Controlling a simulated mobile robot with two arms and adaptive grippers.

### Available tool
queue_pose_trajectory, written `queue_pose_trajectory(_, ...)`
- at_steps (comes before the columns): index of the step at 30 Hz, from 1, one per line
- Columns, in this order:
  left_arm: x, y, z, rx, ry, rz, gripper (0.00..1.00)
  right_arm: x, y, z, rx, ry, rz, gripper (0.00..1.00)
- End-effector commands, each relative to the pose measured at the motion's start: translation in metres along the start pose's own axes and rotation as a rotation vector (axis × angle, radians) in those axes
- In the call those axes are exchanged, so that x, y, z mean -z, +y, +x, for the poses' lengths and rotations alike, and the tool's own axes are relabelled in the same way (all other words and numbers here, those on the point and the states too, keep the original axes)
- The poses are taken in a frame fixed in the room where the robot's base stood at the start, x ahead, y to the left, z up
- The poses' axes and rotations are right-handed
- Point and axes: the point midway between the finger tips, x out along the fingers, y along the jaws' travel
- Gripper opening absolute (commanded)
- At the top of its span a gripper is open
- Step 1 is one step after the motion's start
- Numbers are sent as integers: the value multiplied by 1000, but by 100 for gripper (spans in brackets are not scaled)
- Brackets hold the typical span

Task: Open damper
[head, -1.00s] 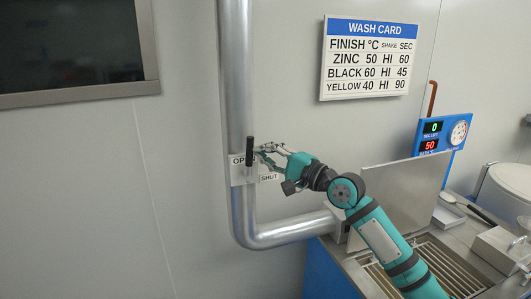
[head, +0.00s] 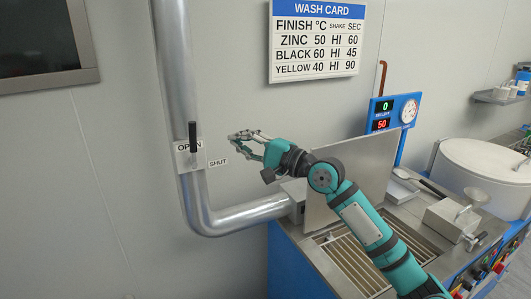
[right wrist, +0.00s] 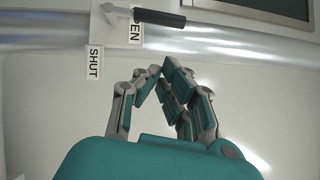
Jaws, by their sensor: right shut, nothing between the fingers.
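The damper handle (head: 193,137) is a black lever on a plate on the metal duct (head: 178,85). It points up in the head view, in front of the OPEN label (head: 181,147). The SHUT label (head: 218,162) is to its lower right. In the right wrist view the black handle (right wrist: 160,18) lies along the duct and covers part of the OPEN label (right wrist: 135,34). My right gripper (head: 235,140) is shut and empty, to the right of the handle and apart from it. It also shows in the right wrist view (right wrist: 162,73). My left gripper is not in view.
A blue-sided wash unit (head: 300,265) with a raised metal lid (head: 350,175) and a grated basin stands at the right, under my right arm. A gauge panel (head: 394,113) and a white round tub (head: 485,175) stand behind.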

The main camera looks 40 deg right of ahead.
Motion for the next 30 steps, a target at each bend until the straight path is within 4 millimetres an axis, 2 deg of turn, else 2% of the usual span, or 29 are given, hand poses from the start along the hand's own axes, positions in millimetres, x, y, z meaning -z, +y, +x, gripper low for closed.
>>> queue_pose_trajectory(1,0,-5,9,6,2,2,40,0,5,-10,-3,0,-3,0)
queue_pose_trajectory(7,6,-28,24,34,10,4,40,0,1,-41,-3,1,-2,0)
queue_pose_trajectory(12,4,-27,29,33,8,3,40,0,-3,-55,-1,0,-1,0)
queue_pose_trajectory(20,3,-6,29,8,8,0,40,-1,-5,-58,-1,-1,-1,0)
queue_pose_trajectory(30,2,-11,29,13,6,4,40,-1,-5,-58,-1,0,0,0)
